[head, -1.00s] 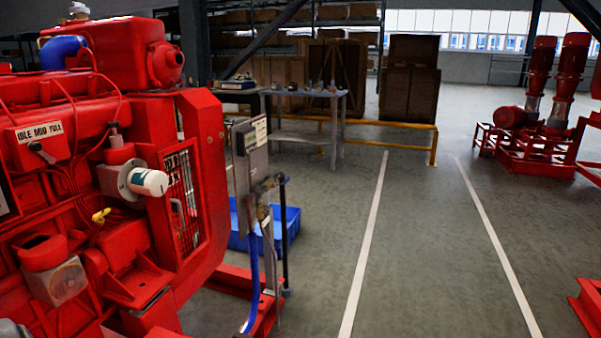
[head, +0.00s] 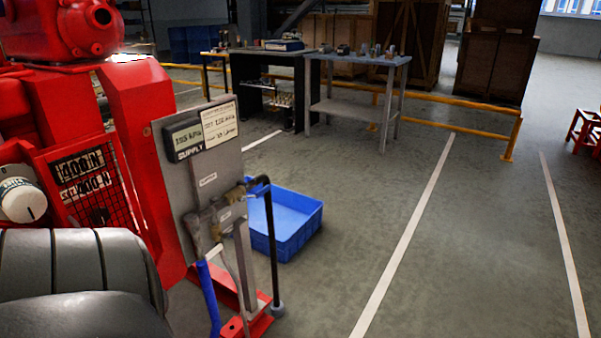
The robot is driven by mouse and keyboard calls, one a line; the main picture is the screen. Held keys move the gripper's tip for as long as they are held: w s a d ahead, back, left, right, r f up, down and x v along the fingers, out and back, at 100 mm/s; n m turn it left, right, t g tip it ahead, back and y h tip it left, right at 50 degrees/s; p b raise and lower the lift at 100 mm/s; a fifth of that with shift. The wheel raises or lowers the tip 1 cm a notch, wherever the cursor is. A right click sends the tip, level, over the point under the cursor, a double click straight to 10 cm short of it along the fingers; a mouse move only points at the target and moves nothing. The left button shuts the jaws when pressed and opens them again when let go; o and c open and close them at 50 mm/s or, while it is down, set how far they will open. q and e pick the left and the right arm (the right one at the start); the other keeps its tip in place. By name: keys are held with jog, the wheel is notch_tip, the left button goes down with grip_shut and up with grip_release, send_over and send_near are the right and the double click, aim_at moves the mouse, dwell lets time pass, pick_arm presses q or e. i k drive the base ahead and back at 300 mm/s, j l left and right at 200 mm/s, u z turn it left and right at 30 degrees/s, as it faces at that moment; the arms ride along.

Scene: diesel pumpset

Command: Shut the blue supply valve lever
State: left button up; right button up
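The grey supply panel (head: 210,175) stands on a post at the right end of the red engine. It carries a "SUPPLY" readout (head: 187,140) showing what looks like 155 kPa, and a pale label plate. A dark grey ribbed part of my arm fills the lower left. Neither gripper is in view.
The red engine (head: 130,110) with its mesh guard fills the left side. A blue crate (head: 290,220) lies on the floor behind the panel. A red base rail (head: 245,325) runs under the post. Work tables (head: 360,62) and a yellow barrier (head: 440,98) stand behind. Floor to the right is clear.

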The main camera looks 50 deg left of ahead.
aim_at(265, 189)
jog(key=i+u, duration=0.2)
jog(key=i, duration=0.2)
jog(key=i+l+u, duration=0.25)
jog(key=i, duration=0.2)
jog(key=i+l+u, duration=0.2)
jog(key=i, duration=0.2)
jog(key=j, duration=0.1)
